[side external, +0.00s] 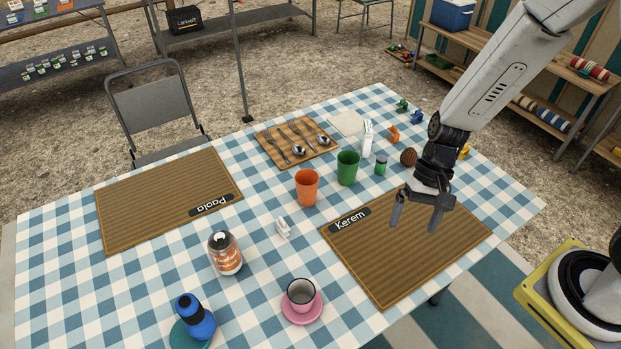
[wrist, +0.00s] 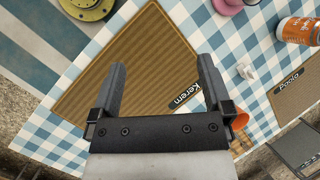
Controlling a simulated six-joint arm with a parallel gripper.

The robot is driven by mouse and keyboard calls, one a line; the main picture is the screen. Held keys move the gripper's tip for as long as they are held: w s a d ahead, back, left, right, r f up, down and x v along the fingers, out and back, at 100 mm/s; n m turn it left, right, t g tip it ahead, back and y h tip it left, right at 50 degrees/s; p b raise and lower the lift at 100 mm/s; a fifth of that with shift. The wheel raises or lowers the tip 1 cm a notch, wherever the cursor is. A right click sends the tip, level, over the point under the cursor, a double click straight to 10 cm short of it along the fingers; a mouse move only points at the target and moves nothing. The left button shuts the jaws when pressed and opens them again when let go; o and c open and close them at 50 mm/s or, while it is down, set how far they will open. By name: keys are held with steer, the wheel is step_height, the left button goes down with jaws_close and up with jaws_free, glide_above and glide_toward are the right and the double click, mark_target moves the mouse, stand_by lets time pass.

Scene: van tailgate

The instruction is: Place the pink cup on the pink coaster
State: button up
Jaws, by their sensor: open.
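The pink cup (side external: 301,292) stands upright on the pink coaster (side external: 303,311) near the front edge of the table in the side view. In the wrist view a pink round shape (wrist: 232,5) is cut off by the top edge. My gripper (side external: 418,222) is open and empty above the placemat marked Kerem (side external: 385,270), well to the upper right of the cup. In the wrist view its two fingers (wrist: 162,85) stand apart over that placemat with nothing between them.
Left of the cup are a blue bottle (side external: 201,322) on a teal coaster (side external: 178,338) and an orange can (side external: 225,255). Behind it are a small white item (side external: 283,228), an orange cup (side external: 307,187) and a green cup (side external: 347,168). A cutlery tray (side external: 272,150) lies farther back.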

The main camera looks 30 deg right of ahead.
steer(key=d+r+n+t+h, duration=0.4)
steer(key=d+r+n+t, duration=0.1)
steer(key=d+r, duration=0.3)
steer(key=shift+w+r+n+h, duration=0.2)
steer(key=shift+n+h, duration=0.1)
steer(key=shift+n, duration=0.4)
